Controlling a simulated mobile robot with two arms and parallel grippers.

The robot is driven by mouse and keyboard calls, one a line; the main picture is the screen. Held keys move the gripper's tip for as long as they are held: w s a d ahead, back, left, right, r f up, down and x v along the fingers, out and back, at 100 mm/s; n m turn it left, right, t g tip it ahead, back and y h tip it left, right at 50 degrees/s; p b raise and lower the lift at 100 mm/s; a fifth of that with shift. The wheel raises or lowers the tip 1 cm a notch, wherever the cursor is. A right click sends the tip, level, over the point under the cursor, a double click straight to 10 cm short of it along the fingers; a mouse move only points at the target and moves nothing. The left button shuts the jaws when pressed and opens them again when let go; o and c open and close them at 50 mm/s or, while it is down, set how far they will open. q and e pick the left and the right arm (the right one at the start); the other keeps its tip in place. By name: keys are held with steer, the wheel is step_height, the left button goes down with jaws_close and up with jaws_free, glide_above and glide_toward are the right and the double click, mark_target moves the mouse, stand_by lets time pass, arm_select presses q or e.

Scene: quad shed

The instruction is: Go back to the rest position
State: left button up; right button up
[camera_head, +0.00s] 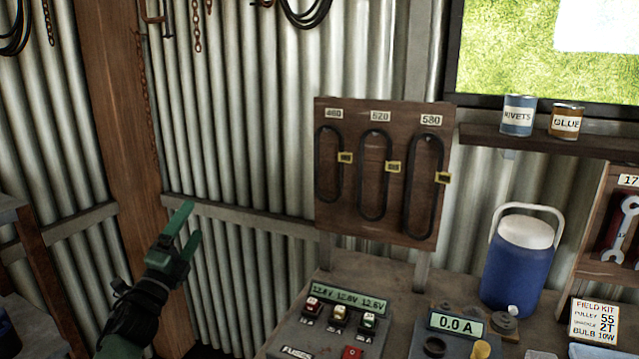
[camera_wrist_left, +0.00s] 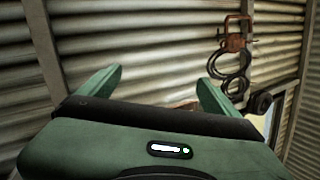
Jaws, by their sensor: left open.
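My left gripper (camera_head: 184,232) is in the lower left of the head view, raised in front of the corrugated wall. Its green fingers point up. In the left wrist view the two green fingers (camera_wrist_left: 160,88) stand apart with nothing between them, so it is open and empty. My right gripper is not in view.
A wooden board (camera_head: 382,172) with several black belts hangs on the wall. Below it, the bench holds a panel with switches (camera_head: 330,325), a meter (camera_head: 458,325) and a blue jug (camera_head: 520,265). A wooden post (camera_head: 125,130) stands behind my left arm.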

arm_select(q)
steer(key=w+a+f+n+g+y, duration=0.25)
steer(key=a+f+n+y, duration=0.4)
steer(key=n, duration=1.35)
steer(key=s+d+f+g+b, duration=0.1)
steer(key=s+f+g, duration=0.15)
steer(key=f, duration=0.95)
steer(key=s+d+f+g+b, duration=0.15)
steer(key=s+f, duration=0.25)
steer(key=f, duration=0.8)
steer(key=s+f+g, duration=0.3)
steer(key=f, duration=0.9)
steer(key=s+d+f+g+b, duration=0.1)
steer(key=s+d+f+g, duration=0.25)
steer(key=s+f, duration=1.5)
steer(key=s+d+f+g+b, duration=0.1)
steer(key=s+d+f+g, duration=0.1)
steer(key=s+f, duration=0.5)
steer(key=s+d+f+g+h, duration=0.1)
steer(key=s+f, duration=0.6)
steer(key=s, duration=1.3)
steer(key=s+d+f+g+b, duration=0.1)
steer(key=s+d+f+g, duration=0.2)
steer(key=s, duration=1.1)
step_height(320, 180, down, 5)
steer(key=shift+r+n+g+b, duration=0.2)
steer(key=shift+n+g+b, duration=0.15)
steer(key=shift+g, duration=0.75)
